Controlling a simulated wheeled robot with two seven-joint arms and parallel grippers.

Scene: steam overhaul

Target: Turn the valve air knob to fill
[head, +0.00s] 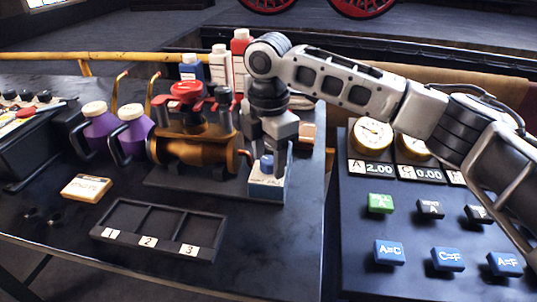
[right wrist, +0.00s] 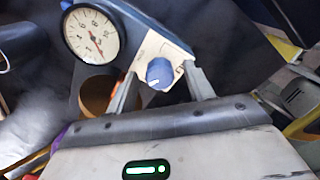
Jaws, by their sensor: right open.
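The blue air knob (head: 267,163) sits on a small pale plate (head: 266,186) with a blue base, at the right end of the brass valve (head: 195,153). My right gripper (head: 268,155) points down over it. In the right wrist view the knob (right wrist: 159,73) lies between the two open fingers (right wrist: 162,86), with visible gaps on both sides. Its white mark points to the lower left there. The plate's lettering is partly hidden and too small to read. My left gripper is not in view.
A round gauge (right wrist: 92,33) with a red needle stands near the knob. Purple bottles (head: 132,130) stand left of the valve. A numbered tray (head: 160,226) lies in front.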

